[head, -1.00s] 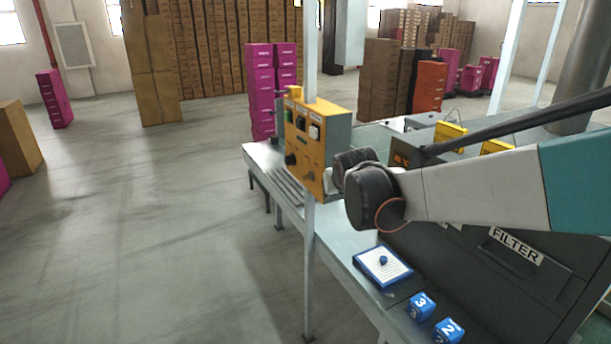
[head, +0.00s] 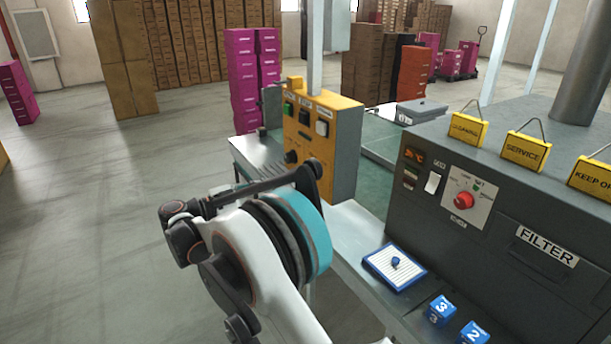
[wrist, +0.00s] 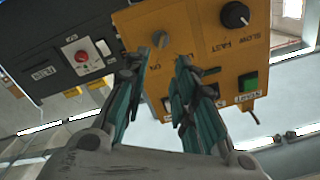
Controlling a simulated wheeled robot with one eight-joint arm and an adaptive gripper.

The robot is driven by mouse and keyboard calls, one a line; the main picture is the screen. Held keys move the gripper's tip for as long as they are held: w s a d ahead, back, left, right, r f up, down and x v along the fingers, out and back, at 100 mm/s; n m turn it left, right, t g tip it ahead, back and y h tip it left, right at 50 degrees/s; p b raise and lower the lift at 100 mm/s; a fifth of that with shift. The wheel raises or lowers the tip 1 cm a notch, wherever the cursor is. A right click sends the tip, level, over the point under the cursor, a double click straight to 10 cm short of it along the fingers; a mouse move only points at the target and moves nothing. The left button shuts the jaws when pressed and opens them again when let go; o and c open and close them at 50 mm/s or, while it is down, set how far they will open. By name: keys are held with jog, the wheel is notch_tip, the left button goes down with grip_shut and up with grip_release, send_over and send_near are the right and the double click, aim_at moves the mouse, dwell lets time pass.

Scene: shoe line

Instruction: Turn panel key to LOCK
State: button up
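The yellow control panel (head: 342,150) stands on a post beside the bench, with green, black and white buttons and a black knob (head: 291,156) facing left. In the wrist view the panel (wrist: 205,45) appears upside down. A small round grey switch (wrist: 160,39), which looks like the key switch, sits just ahead of my left finger; its setting is not legible. The black SLOW/FAST knob (wrist: 235,14) and green button (wrist: 248,82) lie to the right. My gripper (wrist: 162,62) is open and empty, its fingertips close to the panel face. In the head view my arm hides the panel's lower part.
A dark machine (head: 485,200) with a red rotary switch (head: 464,200) and yellow hanging signs stands right of the panel. A clipboard (head: 395,268) and blue numbered cubes (head: 441,311) lie on the bench.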

aim_at(313, 176)
jog(key=b+x, duration=0.4)
jog(key=x, duration=0.9)
jog(key=shift+r+m, duration=0.2)
jog(key=shift+m, duration=0.1)
jog(key=shift+d, duration=0.1)
grip_shut()
